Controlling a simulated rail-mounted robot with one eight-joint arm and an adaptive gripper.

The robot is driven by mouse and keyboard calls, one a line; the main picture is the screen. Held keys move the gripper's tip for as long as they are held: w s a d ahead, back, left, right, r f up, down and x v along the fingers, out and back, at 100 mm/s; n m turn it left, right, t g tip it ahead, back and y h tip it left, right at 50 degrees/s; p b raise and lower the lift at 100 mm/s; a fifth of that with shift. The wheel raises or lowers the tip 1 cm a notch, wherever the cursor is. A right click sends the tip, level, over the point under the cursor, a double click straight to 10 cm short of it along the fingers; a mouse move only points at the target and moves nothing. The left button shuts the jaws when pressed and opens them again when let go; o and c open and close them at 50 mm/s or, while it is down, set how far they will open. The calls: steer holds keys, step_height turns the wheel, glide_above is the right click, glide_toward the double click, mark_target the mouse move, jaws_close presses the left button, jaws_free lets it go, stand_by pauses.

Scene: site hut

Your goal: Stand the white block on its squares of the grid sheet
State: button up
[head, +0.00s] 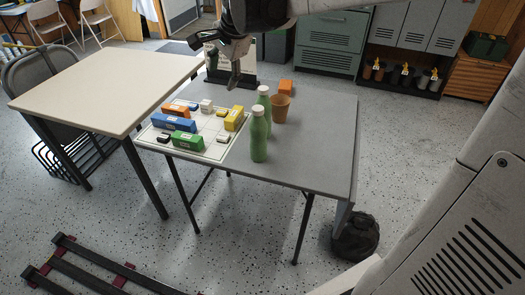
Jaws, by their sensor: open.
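The grid sheet (157,143) lies on the grey table and bears several coloured blocks. A small whitish block (206,105) is near the sheet's far edge, between the orange and yellow blocks. Other small pale blocks with dark sides sit near it, so I cannot tell for certain which is the white block. Whether it stands or lies is too small to tell.
On the sheet are an orange block (175,109), a blue block (174,124), a green block (188,141) and a yellow block (235,118). The grey table's (310,150) front right is clear.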

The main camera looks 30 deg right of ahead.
steer(key=s+f+n+t, duration=0.1)
steer(key=s+f+n, duration=0.2)
steer(key=s, duration=1)
steer(key=s+f+n+t+h, duration=0.1)
steer(key=s+f+n, duration=0.3)
steer(key=s+n, duration=0.6)
steer(key=s, duration=0.3)
steer(key=shift+s+a+n, duration=0.15)
steer(key=shift+s+n, duration=0.15)
steer(key=shift+s, duration=0.05)
steer(key=shift+r+p, duration=0.9)
